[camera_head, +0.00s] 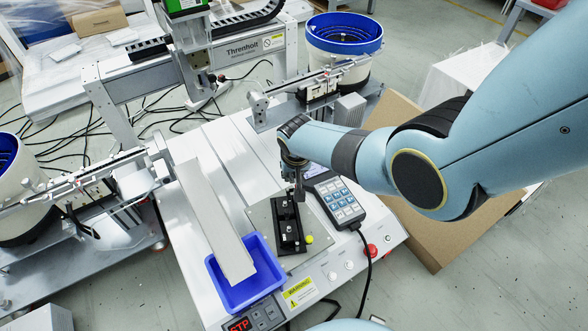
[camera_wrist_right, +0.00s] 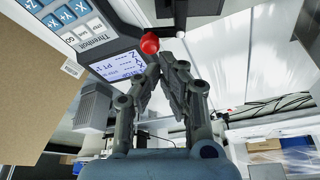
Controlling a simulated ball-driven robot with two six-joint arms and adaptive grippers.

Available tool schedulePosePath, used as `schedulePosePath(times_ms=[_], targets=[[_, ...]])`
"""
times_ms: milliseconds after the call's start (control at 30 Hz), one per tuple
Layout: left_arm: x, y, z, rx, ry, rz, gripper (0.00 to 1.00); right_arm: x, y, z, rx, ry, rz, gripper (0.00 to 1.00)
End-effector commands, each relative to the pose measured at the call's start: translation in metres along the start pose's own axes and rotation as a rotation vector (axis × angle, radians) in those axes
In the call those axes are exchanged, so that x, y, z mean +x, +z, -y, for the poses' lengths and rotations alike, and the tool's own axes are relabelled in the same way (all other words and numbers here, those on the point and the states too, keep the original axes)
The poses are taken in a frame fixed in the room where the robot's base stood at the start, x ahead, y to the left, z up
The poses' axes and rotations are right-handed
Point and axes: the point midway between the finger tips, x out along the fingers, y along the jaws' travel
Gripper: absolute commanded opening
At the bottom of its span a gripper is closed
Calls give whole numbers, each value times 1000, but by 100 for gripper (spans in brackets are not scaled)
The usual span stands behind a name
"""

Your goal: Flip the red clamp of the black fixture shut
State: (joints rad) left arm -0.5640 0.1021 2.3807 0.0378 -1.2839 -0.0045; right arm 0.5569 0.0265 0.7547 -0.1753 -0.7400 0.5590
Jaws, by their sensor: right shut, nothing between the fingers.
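The black fixture (camera_head: 289,236) sits on a grey plate on the white machine bed, with a yellow knob (camera_head: 309,239) at its right side. My right gripper (camera_head: 298,197) points down at the fixture's far end in the head view and hides part of it. In the right wrist view its fingers (camera_wrist_right: 166,66) are together and empty. A red ball (camera_wrist_right: 150,43), apparently the red clamp's knob, is just beyond the fingertips; I cannot tell whether they touch. The clamp's arm does not show clearly. My left gripper is out of view.
A keypad pendant (camera_head: 338,200) lies close right of the fixture. A blue tray (camera_head: 278,283) with a long light bar (camera_head: 215,220) leaning in it is on the left. A red button (camera_head: 372,250) is on the front panel. A feeder bowl (camera_head: 345,45) stands behind.

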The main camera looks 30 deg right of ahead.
Motion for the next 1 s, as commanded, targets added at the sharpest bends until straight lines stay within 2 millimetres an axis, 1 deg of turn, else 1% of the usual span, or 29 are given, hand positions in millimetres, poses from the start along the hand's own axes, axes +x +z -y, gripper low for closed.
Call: schedulePosePath(times_ms=[367, 467, 567, 667, 767, 1000], targets=[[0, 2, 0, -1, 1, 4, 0, -1, 1, 2, 0, 0, 0, 0], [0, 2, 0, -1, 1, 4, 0, -4, 1, 2, 0, 0, -1, 0], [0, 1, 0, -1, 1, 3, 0, -11, 1, 2, 0, -1, -2, 0], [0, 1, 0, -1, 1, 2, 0, -23, 1, 2, 1, -2, -3, 0], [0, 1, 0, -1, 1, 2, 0, -40, 1, 2, 0, -2, -3, 0], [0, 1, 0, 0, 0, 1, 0, -84, 1, 2, 1, -1, -2, 0]])
